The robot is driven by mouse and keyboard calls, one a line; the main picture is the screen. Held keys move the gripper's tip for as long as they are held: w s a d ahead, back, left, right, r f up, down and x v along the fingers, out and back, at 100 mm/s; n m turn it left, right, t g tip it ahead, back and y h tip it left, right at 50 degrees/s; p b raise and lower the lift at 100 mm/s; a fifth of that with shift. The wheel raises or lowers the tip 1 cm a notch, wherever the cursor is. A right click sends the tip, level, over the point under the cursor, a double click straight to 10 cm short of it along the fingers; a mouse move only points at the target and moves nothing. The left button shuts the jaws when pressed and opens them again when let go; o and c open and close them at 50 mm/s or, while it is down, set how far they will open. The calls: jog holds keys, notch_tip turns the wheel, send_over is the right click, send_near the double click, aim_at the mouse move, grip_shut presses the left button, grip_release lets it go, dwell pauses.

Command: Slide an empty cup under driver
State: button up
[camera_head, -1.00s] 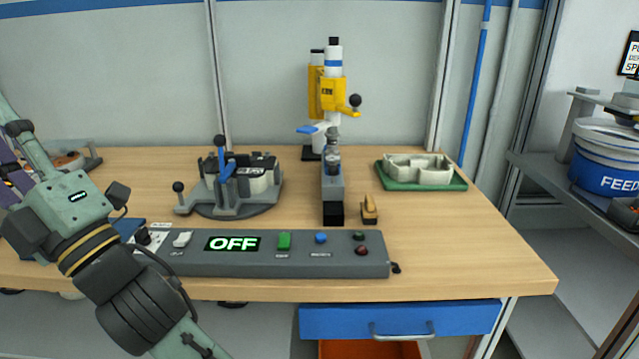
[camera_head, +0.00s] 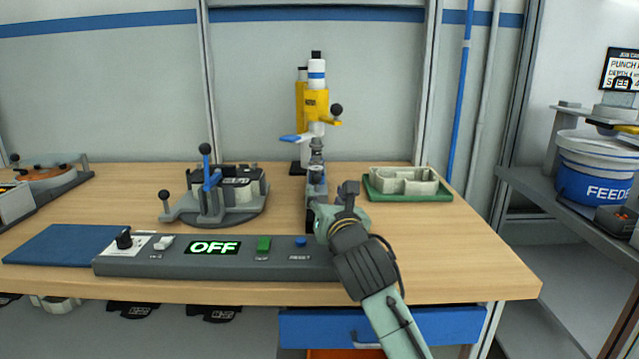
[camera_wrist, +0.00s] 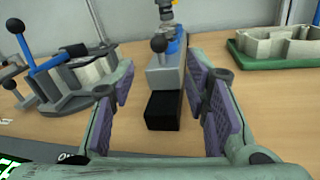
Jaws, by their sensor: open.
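The driver (camera_head: 315,105) is a yellow and white press with a black ball knob, standing at the back of the table. Below it runs a narrow grey slide block (camera_head: 316,188), with a small dark and metal part (camera_head: 316,158) at its far end. I cannot tell whether that part is a cup. In the wrist view the grey block (camera_wrist: 166,78) has a black front end (camera_wrist: 163,111) and a black knob above it. My gripper (camera_wrist: 163,95) is open and empty, its purple pads on either side of the block. In the head view my gripper (camera_head: 338,198) hides the block's front.
A grey control box (camera_head: 215,262) reading OFF lies along the front edge. A clamp fixture (camera_head: 215,195) with a blue lever stands left of the block. A green tray (camera_head: 408,195) with a pale part lies to the right. Table at front right is clear.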

aim_at(318, 181)
jog(key=w, duration=0.3)
jog(key=w+a+p, duration=0.1)
jog(key=w, duration=0.2)
jog(key=w+p, duration=0.1)
jog(key=w, duration=0.2)
jog(key=shift+a, duration=0.4)
jog(key=shift+c, duration=0.2)
grip_shut()
jog(key=shift+s, duration=0.1)
